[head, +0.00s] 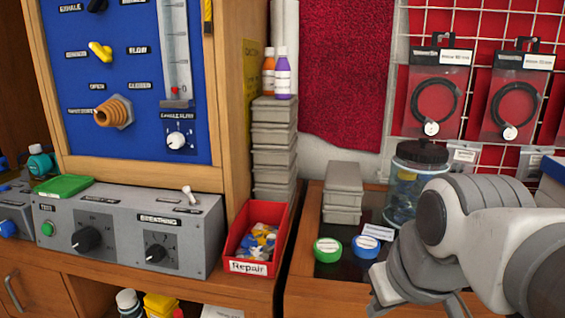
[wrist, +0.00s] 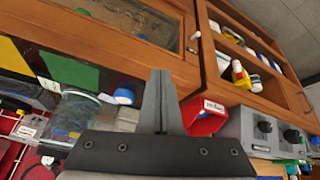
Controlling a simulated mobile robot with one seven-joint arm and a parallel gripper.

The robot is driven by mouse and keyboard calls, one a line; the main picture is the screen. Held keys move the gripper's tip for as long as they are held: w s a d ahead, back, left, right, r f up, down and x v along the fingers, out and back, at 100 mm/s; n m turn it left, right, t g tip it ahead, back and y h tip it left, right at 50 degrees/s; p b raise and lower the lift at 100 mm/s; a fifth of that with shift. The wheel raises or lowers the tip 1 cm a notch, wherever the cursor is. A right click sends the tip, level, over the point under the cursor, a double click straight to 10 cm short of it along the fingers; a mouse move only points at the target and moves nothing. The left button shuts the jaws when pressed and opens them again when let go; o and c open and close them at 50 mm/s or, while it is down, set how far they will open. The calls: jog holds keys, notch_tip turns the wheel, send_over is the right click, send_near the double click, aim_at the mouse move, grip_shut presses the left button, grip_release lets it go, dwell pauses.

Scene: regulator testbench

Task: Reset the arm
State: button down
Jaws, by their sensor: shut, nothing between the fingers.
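My arm (head: 480,235) reaches in from the right edge of the head view, in front of the right-hand counter. Its end is bent downward at the lower right and partly cut off by the bottom edge. In the wrist view my gripper (wrist: 160,76) points away from the camera, with its two grey fingers pressed together and nothing between them. The fingertips appear in front of the wooden cabinet front, apart from any object.
The red Repair bin (head: 258,240) stands beside the grey breathing test box (head: 125,228). Green (head: 327,249) and blue (head: 366,246) round tins and a clear jar (head: 406,190) stand near my arm. Bagged hoses (head: 436,98) hang on the grid behind. A blue panel (head: 128,75) is at left.

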jog(key=s+f+m, duration=0.2)
jog(key=s+f, duration=0.1)
jog(key=f, duration=0.2)
notch_tip(320, 180, up, 25)
jog(key=p, duration=2.3)
jog(key=shift+d+f+p, duration=0.15)
jog(key=shift+d+p, duration=0.05)
jog(key=shift+p, duration=0.1)
